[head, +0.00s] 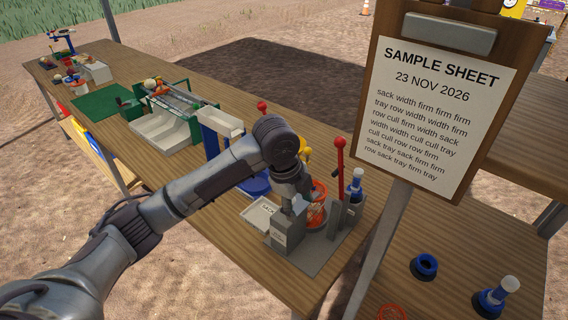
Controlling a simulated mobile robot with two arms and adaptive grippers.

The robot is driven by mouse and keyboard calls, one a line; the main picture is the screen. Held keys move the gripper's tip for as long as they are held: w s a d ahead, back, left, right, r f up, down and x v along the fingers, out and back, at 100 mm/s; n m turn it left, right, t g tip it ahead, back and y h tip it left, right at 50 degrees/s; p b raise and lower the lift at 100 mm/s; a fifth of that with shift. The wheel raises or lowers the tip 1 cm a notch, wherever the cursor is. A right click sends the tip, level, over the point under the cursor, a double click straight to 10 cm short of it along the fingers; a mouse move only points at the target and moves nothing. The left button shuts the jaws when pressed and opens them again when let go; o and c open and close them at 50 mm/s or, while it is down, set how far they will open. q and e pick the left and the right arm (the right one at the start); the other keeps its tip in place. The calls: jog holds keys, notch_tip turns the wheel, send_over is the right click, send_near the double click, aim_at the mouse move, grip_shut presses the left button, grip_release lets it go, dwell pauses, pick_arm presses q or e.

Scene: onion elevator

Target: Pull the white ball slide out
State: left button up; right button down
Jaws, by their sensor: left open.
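My left arm reaches in from the left over the wooden table (215,235). Its gripper (290,207) points down at a grey station (318,258) near the table's right end, close above a small grey box with a label (287,234). The gripper is open; its fingertips are small and partly hidden, and I cannot tell whether they touch anything. A pale tray (261,214) lies just left of the box. An orange ringed part (317,205) stands behind the gripper. I cannot clearly make out a white ball slide; the arm covers part of the station. My right gripper is not in view.
A red-knobbed lever (340,160) and a blue bottle (355,184) stand right of the gripper. A sample sheet board (440,105) fills the upper right. A blue stand (212,140) and a green-framed sorter (165,112) stand farther left. Bare tabletop lies in front.

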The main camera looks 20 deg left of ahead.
pick_arm(q)
jog(key=w+a+r+m+y, duration=0.1)
jog(key=w+a+r+m, duration=0.15)
jog(key=a+r, duration=0.45)
jog(key=d+x, duration=0.1)
jog(key=x, duration=0.3)
jog(key=p+x, duration=0.1)
jog(key=x, duration=0.3)
jog(key=d+p+x, duration=0.1)
jog(key=x, duration=0.3)
jog(key=shift+s+d, duration=0.2)
jog(key=shift+d, duration=0.15)
grip_shut()
jog(key=shift+s+a+r+p, duration=0.15)
jog(key=shift+s+p, duration=0.2)
jog(key=shift+p, duration=0.35)
jog(key=shift+s+a+p, duration=0.25)
jog(key=shift+s+p, duration=0.35)
jog(key=shift+s, duration=0.1)
jog(key=shift+s+a+p, duration=0.25)
jog(key=shift+s+p, duration=0.3)
jog(key=shift+s, duration=0.1)
jog(key=shift+s+a+p, duration=0.25)
jog(key=shift+s+p, duration=0.35)
jog(key=shift+s, duration=0.1)
